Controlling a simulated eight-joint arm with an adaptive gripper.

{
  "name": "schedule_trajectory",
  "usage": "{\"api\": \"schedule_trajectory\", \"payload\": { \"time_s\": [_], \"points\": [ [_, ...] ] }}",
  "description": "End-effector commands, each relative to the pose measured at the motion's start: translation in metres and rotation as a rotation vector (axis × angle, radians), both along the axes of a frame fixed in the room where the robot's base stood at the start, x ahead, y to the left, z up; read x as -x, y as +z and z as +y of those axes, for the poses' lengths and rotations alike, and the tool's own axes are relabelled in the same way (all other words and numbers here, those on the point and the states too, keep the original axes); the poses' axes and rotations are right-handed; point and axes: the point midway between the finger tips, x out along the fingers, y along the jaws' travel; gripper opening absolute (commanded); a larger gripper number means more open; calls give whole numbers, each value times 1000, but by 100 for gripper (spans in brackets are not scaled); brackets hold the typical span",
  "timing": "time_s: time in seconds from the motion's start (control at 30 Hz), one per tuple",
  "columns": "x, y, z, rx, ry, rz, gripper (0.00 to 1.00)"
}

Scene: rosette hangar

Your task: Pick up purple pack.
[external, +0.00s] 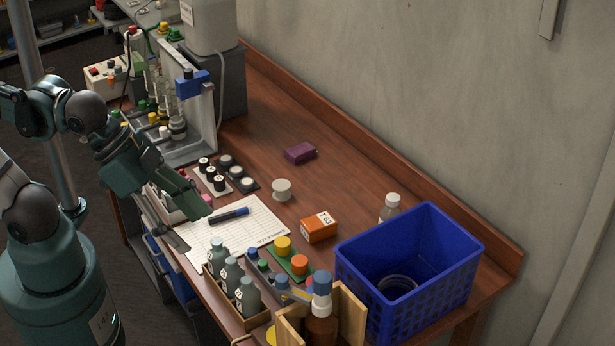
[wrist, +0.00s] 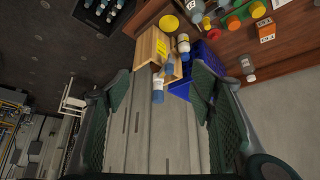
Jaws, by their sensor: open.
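The purple pack (external: 300,152) is a small dark purple block. It lies flat on the wooden table (external: 262,112) toward the back, near the wall-side edge, in the external view. My gripper (external: 193,222) is open and empty above the near-left table edge, beside the white sheet, well to the left of and nearer than the pack. In the wrist view my gripper's two fingers (wrist: 160,100) are spread wide with nothing between them. The pack does not show in the wrist view.
Bare table surrounds the pack.

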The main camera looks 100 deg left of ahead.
Motion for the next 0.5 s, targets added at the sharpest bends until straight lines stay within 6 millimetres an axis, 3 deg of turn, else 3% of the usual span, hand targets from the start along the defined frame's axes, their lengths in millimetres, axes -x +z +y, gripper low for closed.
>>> {"api": "schedule_trajectory", "payload": {
  "time_s": [0.27, 0.5],
  "points": [
    [-6, 3, 6, -2, 13, 8, 55],
    [-27, 12, 27, -5, 54, 36, 55]
  ]
}}
